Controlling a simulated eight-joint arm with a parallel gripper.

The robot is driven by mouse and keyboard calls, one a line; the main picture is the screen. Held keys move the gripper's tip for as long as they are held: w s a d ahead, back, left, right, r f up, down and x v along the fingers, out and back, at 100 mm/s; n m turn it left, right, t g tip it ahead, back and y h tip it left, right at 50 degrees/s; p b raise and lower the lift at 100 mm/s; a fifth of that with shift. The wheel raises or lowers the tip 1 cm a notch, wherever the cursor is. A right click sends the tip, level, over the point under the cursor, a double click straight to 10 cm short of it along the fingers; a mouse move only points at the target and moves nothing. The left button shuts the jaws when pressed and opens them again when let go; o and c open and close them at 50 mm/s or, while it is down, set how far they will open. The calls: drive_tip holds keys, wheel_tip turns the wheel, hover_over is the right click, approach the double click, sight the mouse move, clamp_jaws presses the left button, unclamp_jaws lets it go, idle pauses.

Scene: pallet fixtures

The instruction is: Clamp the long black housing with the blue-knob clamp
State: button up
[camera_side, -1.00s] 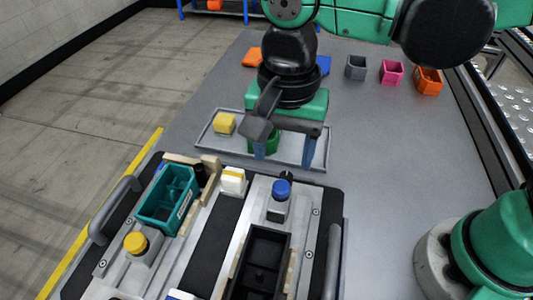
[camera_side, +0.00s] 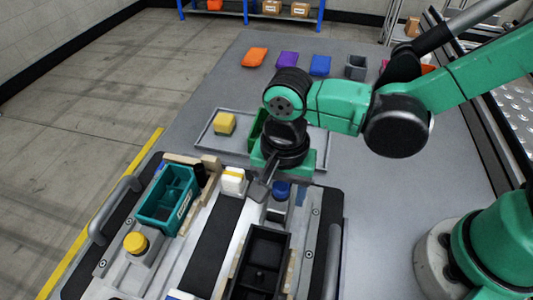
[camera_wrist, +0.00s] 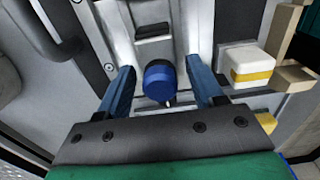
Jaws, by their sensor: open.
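The long black housing (camera_side: 262,262) sits in the right-hand slot of the fixture pallet in the side view, an open box with inner dividers. The blue-knob clamp (camera_side: 281,188) stands at the housing's far end, partly hidden by my gripper. In the wrist view its blue knob (camera_wrist: 158,82) lies between my two blue fingers, with a visible gap on each side. My gripper (camera_wrist: 160,66) is open, pointing down over the knob, and holds nothing. Its fingers are mostly hidden in the side view. I cannot tell the exact height of the fingertips against the knob.
A teal housing (camera_side: 167,195) and yellow-knob clamp (camera_side: 135,242) are on the pallet's left. A white block with a yellow band (camera_side: 233,181) stands close left of my gripper. A tray (camera_side: 228,151) behind holds a yellow block (camera_side: 224,123) and a green part (camera_side: 257,131).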

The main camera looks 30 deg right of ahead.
sight(277, 209)
clamp_jaws()
drive_tip(key=shift+s+a, duration=0.95)
unclamp_jaws()
drive_tip(key=shift+r, duration=0.1)
drive_tip(key=shift+r, duration=3.9)
